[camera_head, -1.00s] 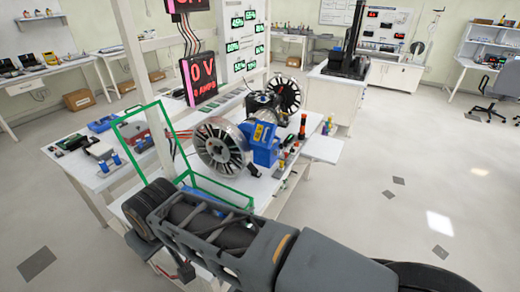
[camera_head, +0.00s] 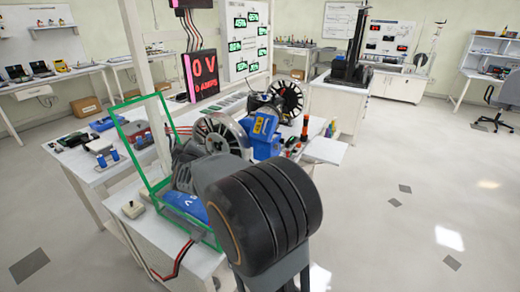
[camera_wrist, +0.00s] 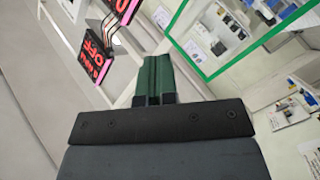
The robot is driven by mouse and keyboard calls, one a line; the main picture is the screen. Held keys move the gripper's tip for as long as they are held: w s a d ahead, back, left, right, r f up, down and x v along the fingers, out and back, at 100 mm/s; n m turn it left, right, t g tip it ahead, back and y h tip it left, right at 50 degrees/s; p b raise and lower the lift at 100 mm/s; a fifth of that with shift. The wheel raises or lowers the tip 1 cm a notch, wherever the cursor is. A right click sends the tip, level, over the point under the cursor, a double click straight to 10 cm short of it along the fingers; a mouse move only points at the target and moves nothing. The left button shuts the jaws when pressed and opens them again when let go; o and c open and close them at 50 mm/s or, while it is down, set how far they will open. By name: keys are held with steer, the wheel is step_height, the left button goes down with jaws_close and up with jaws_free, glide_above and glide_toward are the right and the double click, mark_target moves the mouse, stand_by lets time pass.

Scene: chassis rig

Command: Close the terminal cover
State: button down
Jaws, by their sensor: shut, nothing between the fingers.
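The terminal cover (camera_head: 129,145) is a clear panel in a green frame. It stands raised, leaning a little, at the left of its green-edged box on the near bench. In the wrist view a bright green frame edge (camera_wrist: 222,66) crosses the upper right, to the side of my gripper. My gripper (camera_wrist: 155,88) is shut and empty, pointing up the picture. In the head view my arm hides most of the gripper and the box's right side.
A blue unit (camera_head: 186,205) lies in the box. A blue machine with spoked wheels (camera_head: 262,137) stands behind my arm.

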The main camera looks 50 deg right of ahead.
steer(key=d+f+g+h+b, duration=0.25)
steer(key=d+f+h, duration=0.25)
steer(key=d+h, duration=0.25)
steer(key=m+g+h, duration=0.2)
steer(key=g+h, duration=0.4)
steer(key=g, duration=0.4)
glide_toward(259, 137)
steer(key=shift+t, duration=0.25)
steer(key=d+r, duration=0.2)
steer(key=s+d+r, duration=0.1)
steer(key=d, duration=0.1)
steer(key=s+d+r, duration=0.1)
steer(key=d+r, duration=0.1)
steer(key=shift+d+r, duration=0.15)
steer(key=shift+r, duration=0.15)
